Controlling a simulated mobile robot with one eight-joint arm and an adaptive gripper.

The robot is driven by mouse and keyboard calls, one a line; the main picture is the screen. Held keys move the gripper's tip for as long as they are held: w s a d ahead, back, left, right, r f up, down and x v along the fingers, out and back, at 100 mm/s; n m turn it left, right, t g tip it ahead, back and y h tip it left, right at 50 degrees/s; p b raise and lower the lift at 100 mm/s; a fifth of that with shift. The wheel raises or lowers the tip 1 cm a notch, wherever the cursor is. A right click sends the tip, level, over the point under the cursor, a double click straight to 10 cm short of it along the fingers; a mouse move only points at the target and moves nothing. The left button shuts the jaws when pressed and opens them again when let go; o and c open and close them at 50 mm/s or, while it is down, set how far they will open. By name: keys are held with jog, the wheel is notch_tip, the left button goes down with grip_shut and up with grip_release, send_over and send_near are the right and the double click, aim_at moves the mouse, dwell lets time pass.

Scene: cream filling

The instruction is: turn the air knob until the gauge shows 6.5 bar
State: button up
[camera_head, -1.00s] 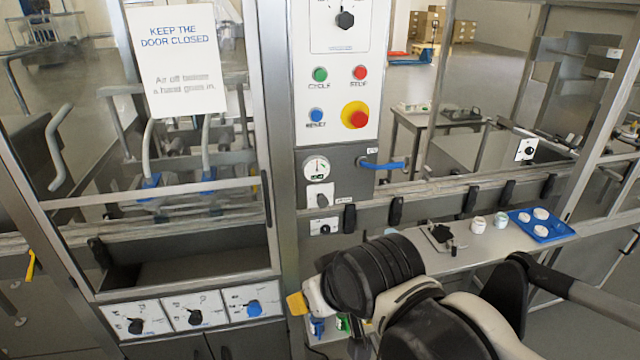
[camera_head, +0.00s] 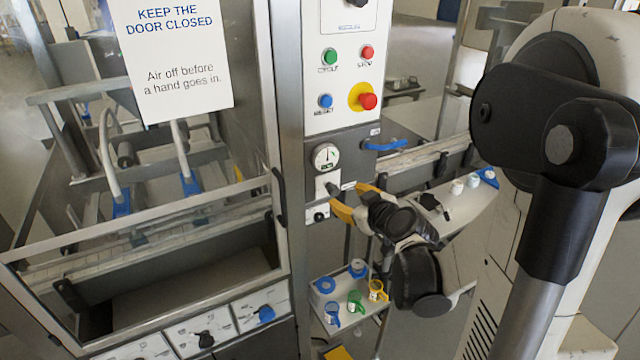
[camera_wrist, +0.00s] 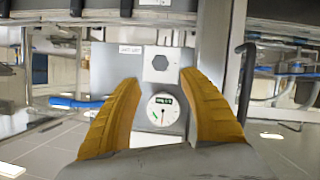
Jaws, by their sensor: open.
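The round white air gauge (camera_head: 326,157) sits on the grey panel below the red stop button. Its needle and small display are too small to read surely; it also shows in the wrist view (camera_wrist: 163,113). The dark air knob (camera_head: 332,188) is on a white plate just below the gauge. In the wrist view the knob (camera_wrist: 160,62) looks hexagonal and appears above the gauge. My gripper (camera_head: 349,197) has yellow fingers, open and empty, close to the knob. In the wrist view my gripper (camera_wrist: 158,80) has its fingertips spread below the knob. I cannot tell whether they touch it.
A blue handle (camera_head: 385,145) juts out to the right of the gauge. A second small knob (camera_head: 319,216) is below the air knob. A shelf (camera_head: 345,300) with several coloured rings stands below my gripper. The closed glass door (camera_head: 215,150) is left.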

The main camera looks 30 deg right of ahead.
aim_at(335, 191)
jog(key=b+x, duration=0.1)
jog(key=x, duration=0.8)
jog(key=shift+w+f, duration=0.1)
grip_shut()
